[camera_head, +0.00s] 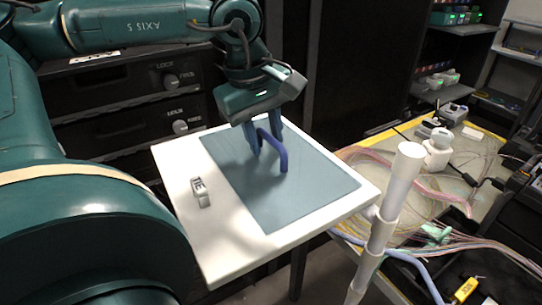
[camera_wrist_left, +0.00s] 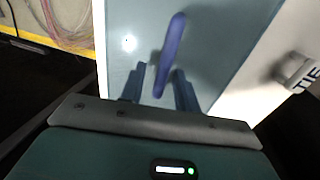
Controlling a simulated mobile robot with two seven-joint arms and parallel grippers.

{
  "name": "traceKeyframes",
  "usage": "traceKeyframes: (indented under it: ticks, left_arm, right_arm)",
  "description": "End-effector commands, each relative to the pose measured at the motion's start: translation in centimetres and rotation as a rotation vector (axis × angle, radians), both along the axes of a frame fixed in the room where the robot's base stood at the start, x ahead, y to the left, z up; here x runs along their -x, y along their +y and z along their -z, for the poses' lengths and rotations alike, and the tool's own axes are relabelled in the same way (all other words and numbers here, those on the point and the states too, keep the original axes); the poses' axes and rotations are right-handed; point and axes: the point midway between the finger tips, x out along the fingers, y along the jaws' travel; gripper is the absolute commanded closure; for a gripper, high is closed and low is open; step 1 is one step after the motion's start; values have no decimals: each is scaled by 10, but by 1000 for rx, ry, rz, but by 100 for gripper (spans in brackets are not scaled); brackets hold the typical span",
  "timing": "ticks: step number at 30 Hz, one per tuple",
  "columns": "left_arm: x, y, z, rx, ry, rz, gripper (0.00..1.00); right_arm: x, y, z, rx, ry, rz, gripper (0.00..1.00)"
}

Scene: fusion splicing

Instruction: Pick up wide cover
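A blue-violet arched piece (camera_head: 283,157), which looks like the wide cover, stands on the grey-blue mat of the white table. It also shows in the left wrist view (camera_wrist_left: 172,42) as a long narrow bar seen from above. Part of the piece is hidden behind the fingers in the head view. My right gripper is not in view.
A white post (camera_head: 392,200) rises at the right corner. A yellow-edged bench (camera_head: 385,140) with loose cables stands to the right. The near half of the mat (camera_head: 285,205) is clear.

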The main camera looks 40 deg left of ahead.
Motion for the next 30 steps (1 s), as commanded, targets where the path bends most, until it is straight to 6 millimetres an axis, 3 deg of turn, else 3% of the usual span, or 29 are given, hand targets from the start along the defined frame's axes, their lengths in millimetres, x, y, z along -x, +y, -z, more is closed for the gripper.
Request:
traceKeyframes:
  ticks: [13, 30]
  left_arm:
    - [0, 0, 0, 0, 0, -1, 100]
    - [-1, 1, -10, -2, -3, -3, 100]
  right_arm:
    - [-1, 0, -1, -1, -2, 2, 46]
    - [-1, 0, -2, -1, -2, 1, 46]
